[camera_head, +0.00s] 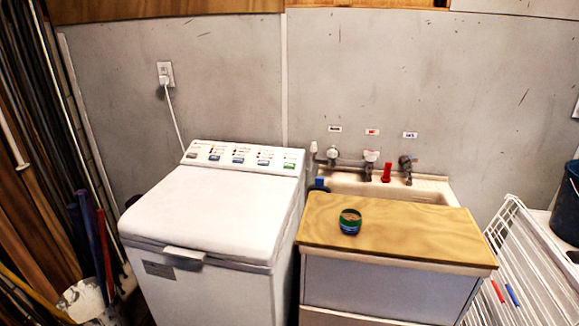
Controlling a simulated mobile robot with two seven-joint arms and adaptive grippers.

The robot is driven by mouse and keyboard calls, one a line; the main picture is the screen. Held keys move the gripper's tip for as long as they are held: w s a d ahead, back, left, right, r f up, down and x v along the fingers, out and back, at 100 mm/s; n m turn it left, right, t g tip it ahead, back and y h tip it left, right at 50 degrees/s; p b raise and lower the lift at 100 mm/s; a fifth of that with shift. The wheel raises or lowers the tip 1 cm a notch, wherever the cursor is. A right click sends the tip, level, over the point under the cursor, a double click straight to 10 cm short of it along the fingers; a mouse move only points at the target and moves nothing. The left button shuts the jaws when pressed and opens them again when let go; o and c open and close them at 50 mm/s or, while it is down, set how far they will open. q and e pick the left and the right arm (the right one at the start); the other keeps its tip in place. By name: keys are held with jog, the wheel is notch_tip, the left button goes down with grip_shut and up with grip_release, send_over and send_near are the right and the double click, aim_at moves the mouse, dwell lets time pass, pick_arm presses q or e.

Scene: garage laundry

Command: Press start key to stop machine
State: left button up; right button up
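A white top-loading washing machine (215,205) stands left of centre with its lid shut. Its control panel (245,157) runs along the back of the top. The panel carries a row of grey-blue keys with small red marks above them. A green-marked key (290,164) sits at the panel's right end. The key labels are too small to read, so I cannot tell for sure which is the start key. Whether the machine is running cannot be seen. Neither of my grippers is in view.
A sink (435,188) with taps stands right of the machine, partly covered by a wooden board (400,232). A small round tin (350,221) sits on the board. A white drying rack (515,265) is at the right; poles crowd the left. The machine's lid is clear.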

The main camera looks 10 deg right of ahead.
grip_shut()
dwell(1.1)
